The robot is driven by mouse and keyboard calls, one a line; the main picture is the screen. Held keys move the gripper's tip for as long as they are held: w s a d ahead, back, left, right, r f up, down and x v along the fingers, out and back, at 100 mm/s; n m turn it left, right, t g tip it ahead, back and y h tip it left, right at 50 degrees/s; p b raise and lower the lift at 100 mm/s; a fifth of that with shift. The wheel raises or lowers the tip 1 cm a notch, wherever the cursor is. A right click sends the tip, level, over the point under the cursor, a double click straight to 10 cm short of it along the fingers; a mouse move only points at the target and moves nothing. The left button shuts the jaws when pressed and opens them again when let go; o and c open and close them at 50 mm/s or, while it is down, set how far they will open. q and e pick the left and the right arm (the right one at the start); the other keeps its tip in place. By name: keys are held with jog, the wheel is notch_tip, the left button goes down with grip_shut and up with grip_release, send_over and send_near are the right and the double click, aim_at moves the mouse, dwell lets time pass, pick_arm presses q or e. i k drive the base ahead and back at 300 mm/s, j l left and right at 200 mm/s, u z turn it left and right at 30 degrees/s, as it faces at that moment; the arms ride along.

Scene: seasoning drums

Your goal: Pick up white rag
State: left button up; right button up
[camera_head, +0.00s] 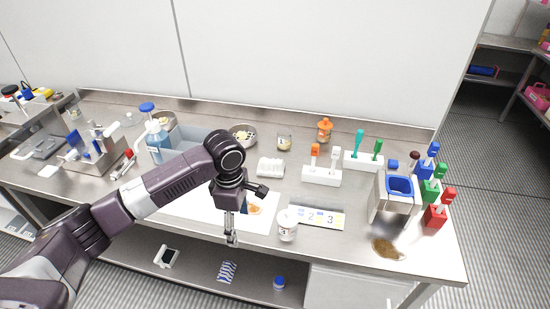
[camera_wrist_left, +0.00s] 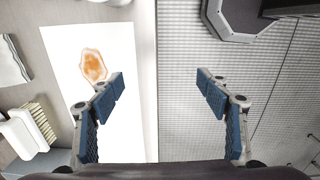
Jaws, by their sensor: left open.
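A white folded rag (camera_head: 270,167) lies on the steel table, behind the white sheet. A white folded edge at the left of the left wrist view (camera_wrist_left: 10,62) looks like the same rag. My left gripper (camera_head: 232,237) hangs fingers-down near the front table edge, in front of and left of the rag. In the left wrist view its fingers (camera_wrist_left: 160,88) are spread with nothing between them. They are over the sheet's edge and the floor, apart from the rag. My right gripper is in neither view.
The white sheet (camera_head: 200,212) carries an orange stain (camera_head: 254,210). A bristled brush (camera_wrist_left: 38,122) lies near the rag. A brown spill (camera_head: 387,249) is at the front right.

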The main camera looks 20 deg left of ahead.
aim_at(266, 167)
jog(key=i, duration=1.1)
